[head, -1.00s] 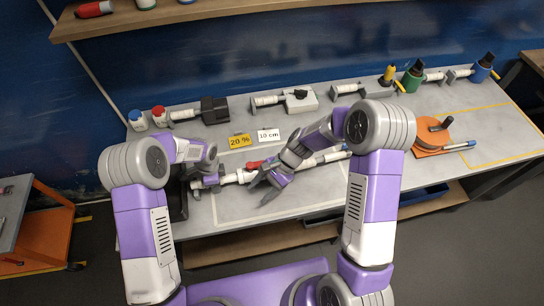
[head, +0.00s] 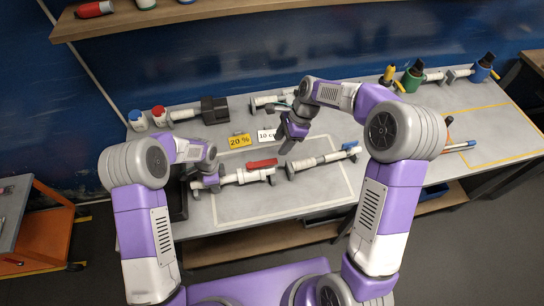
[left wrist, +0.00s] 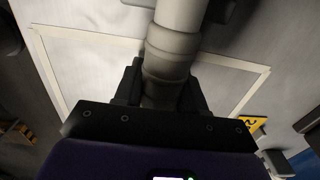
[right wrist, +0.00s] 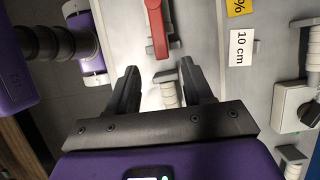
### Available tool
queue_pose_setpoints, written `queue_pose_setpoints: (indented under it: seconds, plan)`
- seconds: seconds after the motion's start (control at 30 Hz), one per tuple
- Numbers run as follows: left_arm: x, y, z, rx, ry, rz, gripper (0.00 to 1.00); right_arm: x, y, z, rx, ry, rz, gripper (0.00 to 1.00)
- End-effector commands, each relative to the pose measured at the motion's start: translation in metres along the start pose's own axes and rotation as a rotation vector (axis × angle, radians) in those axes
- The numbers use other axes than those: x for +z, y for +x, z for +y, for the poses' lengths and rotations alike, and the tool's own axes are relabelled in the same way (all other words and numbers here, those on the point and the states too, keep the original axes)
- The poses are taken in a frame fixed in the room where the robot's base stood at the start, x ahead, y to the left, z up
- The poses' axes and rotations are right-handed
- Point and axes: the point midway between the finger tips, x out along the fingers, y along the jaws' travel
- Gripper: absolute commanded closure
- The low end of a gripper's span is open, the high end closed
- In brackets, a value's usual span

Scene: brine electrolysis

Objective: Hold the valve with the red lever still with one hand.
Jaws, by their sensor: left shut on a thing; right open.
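The valve with the red lever (head: 256,175) lies on the grey table in the head view, its red lever lying along the white body. My left gripper (head: 209,182) is shut on the valve's left pipe end. In the left wrist view that white pipe (left wrist: 178,20) runs between the jaws, and the lever is out of sight. My right gripper (head: 292,132) is open and empty above the table, behind the valve and apart from it. In the right wrist view the red lever (right wrist: 157,30) shows beyond the open fingers (right wrist: 162,85).
A white pipe piece (head: 322,160) lies right of the valve, with a visible gap between them. A yellow 20 % sign (head: 239,141) and a white 10 cm sign (right wrist: 241,47) lie behind. Bottles and fittings line the table's back. A pale outline marks the work area.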

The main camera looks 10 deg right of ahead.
Motion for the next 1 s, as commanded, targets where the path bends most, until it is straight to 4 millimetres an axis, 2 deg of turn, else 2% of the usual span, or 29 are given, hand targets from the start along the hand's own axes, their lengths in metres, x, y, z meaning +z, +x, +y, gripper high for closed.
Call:
queue_pose_setpoints:
  seconds: [0.03, 0.2, 0.43, 0.6, 0.87, 1.0]
  plan:
    - [0.000, 0.000, 0.000, -0.001, 0.000, 0.000, 1.00, 0.000, 0.012, 0.001, 0.006, 0.000, -0.001, 0.49]
    - [0.000, 0.000, 0.000, -0.001, 0.000, 0.000, 1.00, 0.000, 0.047, 0.001, 0.006, 0.001, -0.001, 0.49]
    - [0.000, 0.000, 0.000, -0.001, -0.001, 0.000, 1.00, 0.000, 0.080, 0.001, 0.003, 0.000, -0.001, 0.49]
    - [0.000, 0.000, 0.000, -0.001, -0.001, 0.000, 1.00, 0.000, 0.088, 0.000, 0.001, 0.000, -0.001, 0.49]
    - [0.000, 0.000, 0.000, -0.001, -0.001, 0.000, 1.00, 0.000, 0.089, 0.000, 0.000, -0.001, -0.001, 0.49]
    - [0.000, 0.000, 0.000, -0.001, -0.001, 0.000, 1.00, 0.000, 0.088, 0.000, 0.000, -0.001, -0.001, 0.70]
